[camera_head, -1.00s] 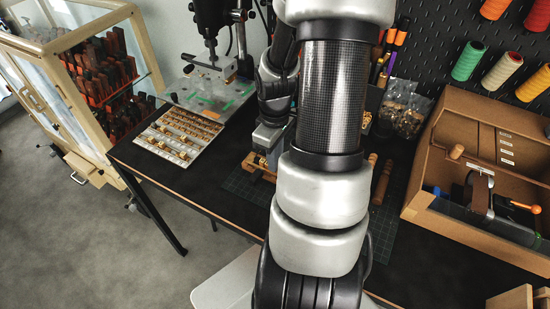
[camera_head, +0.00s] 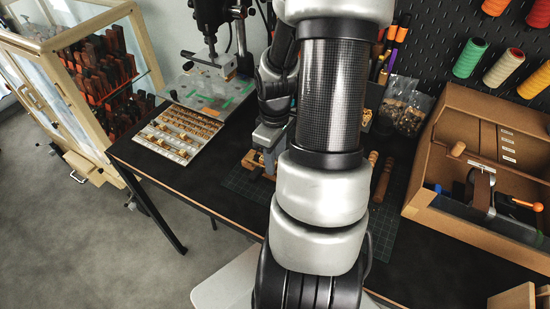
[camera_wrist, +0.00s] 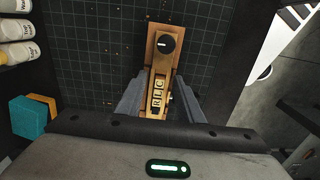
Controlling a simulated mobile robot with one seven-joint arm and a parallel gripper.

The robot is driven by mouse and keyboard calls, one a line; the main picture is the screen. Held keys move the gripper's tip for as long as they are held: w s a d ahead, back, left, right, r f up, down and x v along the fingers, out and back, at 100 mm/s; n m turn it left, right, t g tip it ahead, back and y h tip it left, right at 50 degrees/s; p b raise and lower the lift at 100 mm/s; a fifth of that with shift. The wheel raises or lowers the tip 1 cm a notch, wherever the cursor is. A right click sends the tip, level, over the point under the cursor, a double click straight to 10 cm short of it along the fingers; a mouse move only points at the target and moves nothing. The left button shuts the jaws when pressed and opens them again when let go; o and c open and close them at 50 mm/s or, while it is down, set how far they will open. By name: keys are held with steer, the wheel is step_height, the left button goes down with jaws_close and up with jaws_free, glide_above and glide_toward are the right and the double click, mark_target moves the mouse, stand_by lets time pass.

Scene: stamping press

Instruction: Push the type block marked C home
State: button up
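The type block marked C (camera_wrist: 159,84) sits in a narrow brass type holder (camera_wrist: 165,62) in the wrist view. It lies in a row with blocks marked L (camera_wrist: 158,93) and R (camera_wrist: 156,102), C being nearest the holder's dark round knob (camera_wrist: 167,43). My gripper (camera_wrist: 162,77) is open, with one grey finger on each side of the holder. I cannot tell whether either finger touches it. In the head view my gripper (camera_head: 268,152) is low over the bench at the holder's wooden base (camera_head: 251,161); the blocks are hidden there.
A type tray (camera_head: 150,139) and a stamping press (camera_head: 212,62) stand to the left. Wooden handles (camera_head: 382,178) lie to the right on the green cutting mat (camera_head: 238,183). A brown organiser box (camera_head: 425,205) is farther right. The bench's front left is clear.

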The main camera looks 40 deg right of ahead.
step_height(320, 180, up, 7)
steer(key=p, duration=0.6)
stand_by(0.6)
